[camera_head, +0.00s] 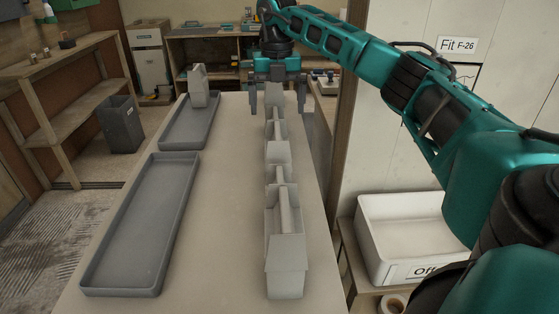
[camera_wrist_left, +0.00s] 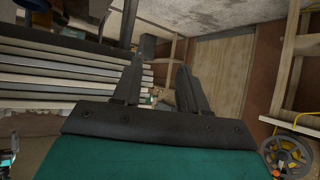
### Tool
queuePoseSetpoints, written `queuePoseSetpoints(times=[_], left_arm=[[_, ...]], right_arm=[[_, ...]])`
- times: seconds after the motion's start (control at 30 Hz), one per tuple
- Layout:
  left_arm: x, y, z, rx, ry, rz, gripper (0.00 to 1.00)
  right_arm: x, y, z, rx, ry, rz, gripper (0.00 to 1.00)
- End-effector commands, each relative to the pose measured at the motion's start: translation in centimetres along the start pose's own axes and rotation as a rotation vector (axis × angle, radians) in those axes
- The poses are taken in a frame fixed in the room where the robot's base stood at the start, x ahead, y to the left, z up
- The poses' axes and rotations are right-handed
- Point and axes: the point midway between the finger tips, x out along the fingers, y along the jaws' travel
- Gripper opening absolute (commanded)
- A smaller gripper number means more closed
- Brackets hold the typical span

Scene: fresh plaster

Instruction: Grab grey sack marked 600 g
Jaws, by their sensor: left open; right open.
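Several pale grey sacks stand in a row down the middle of the table: a near one (camera_head: 286,250), one behind it (camera_head: 278,150), and a far one (camera_head: 274,102). No weight marking can be read on any of them. My right gripper (camera_head: 277,100) is open at the far end of the row, its fingers pointing down on either side of the far sack. I cannot tell whether they touch it. Another grey sack (camera_head: 199,86) stands in the far grey tray (camera_head: 163,138). My left gripper (camera_wrist_left: 161,65) is open and empty in the left wrist view, away from the table.
An empty grey tray (camera_head: 91,284) lies at the table's near left. A white bin (camera_head: 385,235) with a partly hidden label stands low at the right. A dark bin (camera_head: 122,124) stands on the floor by a wooden shelf (camera_head: 60,104). Bare tabletop (camera_head: 222,200) separates trays and row.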

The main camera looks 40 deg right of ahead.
Motion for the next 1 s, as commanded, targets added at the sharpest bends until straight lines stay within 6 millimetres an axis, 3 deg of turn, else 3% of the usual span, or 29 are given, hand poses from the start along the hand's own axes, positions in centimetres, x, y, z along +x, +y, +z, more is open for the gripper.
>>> queuePoseSetpoints(times=[0.03,0.2,0.47,0.7,1.0], left_arm=[[0.2,0.0,0.3,-0.001,-0.003,0.001,0.43],[0.3,0.1,0.5,-0.001,-0.007,0.005,0.43],[0.5,0.3,0.4,0.001,-0.001,0.011,0.43],[0.8,0.6,0.5,0.001,0.0,0.017,0.43],[0.7,0.8,-0.1,0.0,0.008,0.022,0.43]], right_arm=[[1.3,-0.1,-0.1,-0.001,0.003,-0.003,1.0],[4.4,0.0,0.0,-0.002,0.002,0.0,1.0],[6.5,0.0,0.0,-0.002,0.002,0.001,1.0],[10.1,-0.1,0.2,-0.002,0.003,0.001,1.0],[11.2,0.0,0.2,-0.003,0.001,0.003,1.0]])
